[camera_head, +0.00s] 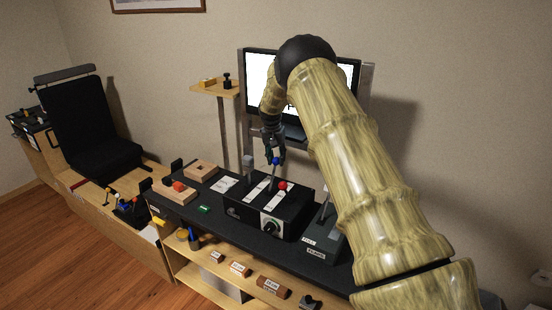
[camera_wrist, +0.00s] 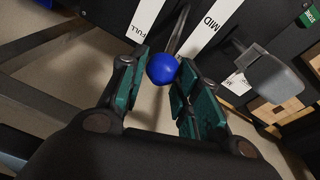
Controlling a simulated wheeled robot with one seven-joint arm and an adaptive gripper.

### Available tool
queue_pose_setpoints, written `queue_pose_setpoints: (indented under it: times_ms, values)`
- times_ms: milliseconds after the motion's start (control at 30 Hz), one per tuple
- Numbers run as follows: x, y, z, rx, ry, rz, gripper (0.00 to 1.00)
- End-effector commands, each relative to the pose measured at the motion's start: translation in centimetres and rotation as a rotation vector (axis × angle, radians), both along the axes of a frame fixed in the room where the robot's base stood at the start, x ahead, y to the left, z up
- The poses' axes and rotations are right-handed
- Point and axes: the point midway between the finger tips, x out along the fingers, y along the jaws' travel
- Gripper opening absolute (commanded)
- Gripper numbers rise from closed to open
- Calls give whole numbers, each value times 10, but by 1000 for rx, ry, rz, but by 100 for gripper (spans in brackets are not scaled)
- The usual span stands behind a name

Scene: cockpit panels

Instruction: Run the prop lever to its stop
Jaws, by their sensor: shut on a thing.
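The prop lever shows as a blue ball knob (camera_head: 277,160) on a thin metal stem, standing up from the black lever box (camera_head: 293,218). In the wrist view the blue knob (camera_wrist: 162,69) sits between the fingertips of my gripper (camera_wrist: 160,78), and its stem runs up between two white strips lettered "FULL" and "MID". My gripper (camera_head: 272,152) comes down on the knob from above, its teal-padded fingers closed around it. The exact contact on the far side of the knob is hidden.
A red-knobbed lever (camera_head: 283,186) is close in front of the blue one. A grey-handled lever (camera_head: 249,161) stands to its left and shows near the gripper in the wrist view (camera_wrist: 275,78). A monitor (camera_head: 258,68) is behind. A wooden stand (camera_head: 218,90) is left.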

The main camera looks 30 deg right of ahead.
Motion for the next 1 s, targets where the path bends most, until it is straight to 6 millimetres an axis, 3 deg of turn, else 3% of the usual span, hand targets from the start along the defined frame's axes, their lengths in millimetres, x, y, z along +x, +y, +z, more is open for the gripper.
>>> queue_pose_setpoints:
  times_ms: [133,167,267,667,1000]
  values:
    - [-5,-3,-6,-1,12,-2,0]
    - [-5,-3,-6,-1,12,-2,36]
    - [-4,-2,-6,0,12,-2,51]
    - [-1,1,3,0,4,0,51]
    - [-4,6,56,1,3,-1,51]
